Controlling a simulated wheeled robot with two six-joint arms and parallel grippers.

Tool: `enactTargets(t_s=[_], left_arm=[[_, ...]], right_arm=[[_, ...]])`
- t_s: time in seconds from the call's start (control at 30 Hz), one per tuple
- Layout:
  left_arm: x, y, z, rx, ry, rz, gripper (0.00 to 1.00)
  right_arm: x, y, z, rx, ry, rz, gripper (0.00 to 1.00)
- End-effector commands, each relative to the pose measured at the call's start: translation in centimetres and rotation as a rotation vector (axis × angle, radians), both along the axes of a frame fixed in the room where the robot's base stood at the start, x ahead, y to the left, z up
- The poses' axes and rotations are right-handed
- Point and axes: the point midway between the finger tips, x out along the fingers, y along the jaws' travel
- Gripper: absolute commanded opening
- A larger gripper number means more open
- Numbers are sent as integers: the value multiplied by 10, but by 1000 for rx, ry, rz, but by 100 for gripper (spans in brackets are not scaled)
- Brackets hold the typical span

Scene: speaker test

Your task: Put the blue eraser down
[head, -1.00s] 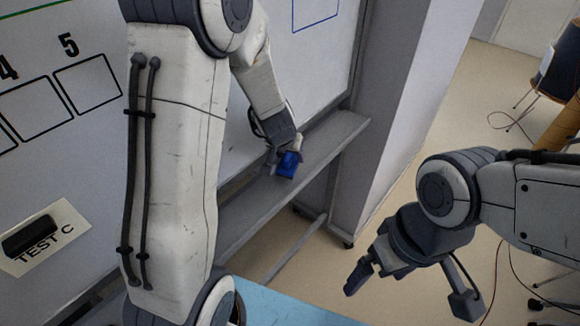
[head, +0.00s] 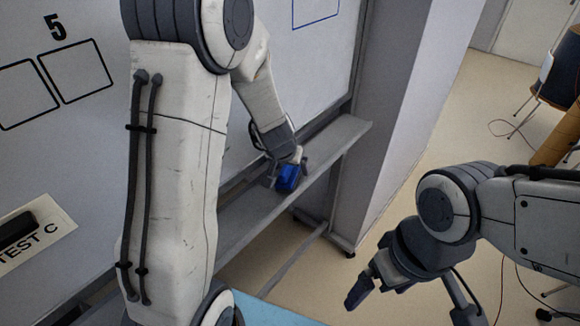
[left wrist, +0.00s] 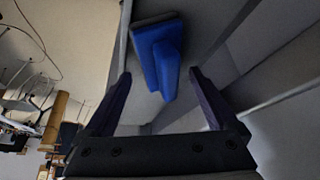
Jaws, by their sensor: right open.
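The blue eraser (head: 288,178) is at the whiteboard's grey ledge (head: 335,138), below the board. My left gripper (head: 285,170) is over it, with a finger on either side. In the left wrist view the eraser (left wrist: 158,55) shows a blue handle and a dark pad, just beyond and between the fingertips. The left fingers (left wrist: 160,75) stand apart, with a gap seen on both sides of the eraser. The contact between eraser and ledge is not clearly visible. My right gripper (head: 412,306) is open and empty over the floor at the lower right.
The whiteboard (head: 300,60) stands behind the ledge and bears printed squares and a "TEST C" card (head: 40,235) with a black object on it. A light grey panel (head: 415,110) rises right of the ledge. A chair (head: 545,75) stands at the far right.

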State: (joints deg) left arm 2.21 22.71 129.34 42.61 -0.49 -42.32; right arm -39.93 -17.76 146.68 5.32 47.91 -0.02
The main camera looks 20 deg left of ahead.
Motion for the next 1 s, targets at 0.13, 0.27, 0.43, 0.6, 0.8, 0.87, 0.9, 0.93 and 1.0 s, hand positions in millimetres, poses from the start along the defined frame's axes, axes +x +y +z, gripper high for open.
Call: enactTargets(t_s=[0.13, 0.27, 0.43, 0.6, 0.8, 0.87, 0.9, 0.93, 1.0], left_arm=[[0, 0, 0, 0, 0, 0, 91], [0, 0, 1, 0, 0, 0, 91], [0, 0, 16, 0, 0, -1, 91], [-17, -1, 53, 1, -2, -1, 91], [-38, -2, 90, 1, -1, -2, 91], [-43, -2, 99, 1, -1, -1, 91], [-46, -2, 103, 0, -1, 0, 91], [-48, -2, 106, 1, -1, -1, 91], [-52, -3, 112, 1, -1, -1, 91]], right_arm=[[0, 0, 0, 0, 0, 0, 98], [0, 0, 1, 0, 0, 0, 98], [0, 0, 16, 0, 0, 0, 98], [0, 0, 43, 0, 0, -1, 98], [0, 0, 72, 0, 0, -3, 98], [0, 0, 79, 0, 0, -3, 98], [0, 0, 82, 0, 0, -4, 98], [0, 0, 85, 0, 0, -4, 98], [0, 0, 89, 0, 0, -3, 98]])
